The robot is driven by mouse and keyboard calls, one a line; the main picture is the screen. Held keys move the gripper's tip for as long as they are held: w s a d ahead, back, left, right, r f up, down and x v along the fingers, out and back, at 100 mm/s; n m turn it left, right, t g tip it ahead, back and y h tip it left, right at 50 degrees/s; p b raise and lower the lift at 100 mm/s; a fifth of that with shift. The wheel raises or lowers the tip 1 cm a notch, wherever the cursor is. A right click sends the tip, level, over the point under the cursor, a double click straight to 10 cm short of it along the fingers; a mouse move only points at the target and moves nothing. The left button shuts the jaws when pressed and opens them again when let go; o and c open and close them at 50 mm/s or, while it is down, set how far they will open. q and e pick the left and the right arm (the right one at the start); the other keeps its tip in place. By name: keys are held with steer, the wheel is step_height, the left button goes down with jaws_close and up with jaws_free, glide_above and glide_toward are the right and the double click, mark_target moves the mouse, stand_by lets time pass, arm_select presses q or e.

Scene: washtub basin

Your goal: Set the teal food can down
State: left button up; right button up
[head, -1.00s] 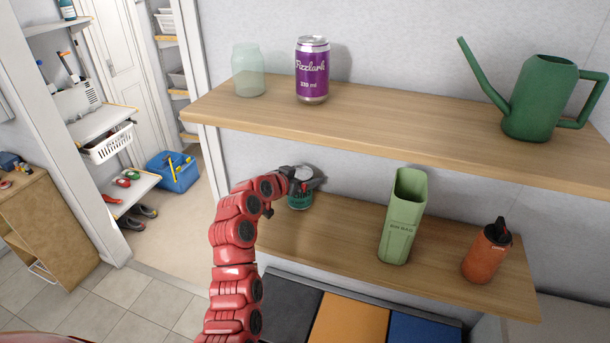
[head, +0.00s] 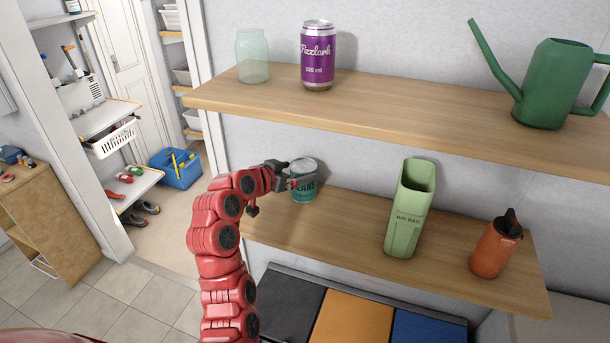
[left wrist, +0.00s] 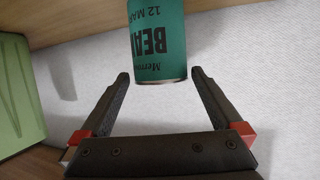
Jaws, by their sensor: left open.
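The teal food can (head: 304,182) stands upright on the lower wooden shelf (head: 345,215), near its left end. In the left wrist view the can (left wrist: 158,42) appears upside down with its label lettering showing, beyond the fingertips. My left gripper (head: 288,178) is just left of the can in the head view. Its two fingers also show spread apart in the left wrist view (left wrist: 160,80), with nothing held between them. My right gripper is not in view.
A green bin (head: 410,210) and an orange bottle (head: 495,245) stand right of the can on the lower shelf. The upper shelf (head: 400,110) above holds a glass jar (head: 252,58), a purple drink can (head: 317,55) and a green watering can (head: 553,85).

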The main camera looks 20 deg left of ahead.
arm_select(q)
steer(key=shift+b+v, duration=0.75)
steer(key=shift+v, duration=1.9)
steer(key=shift+s, duration=0.1)
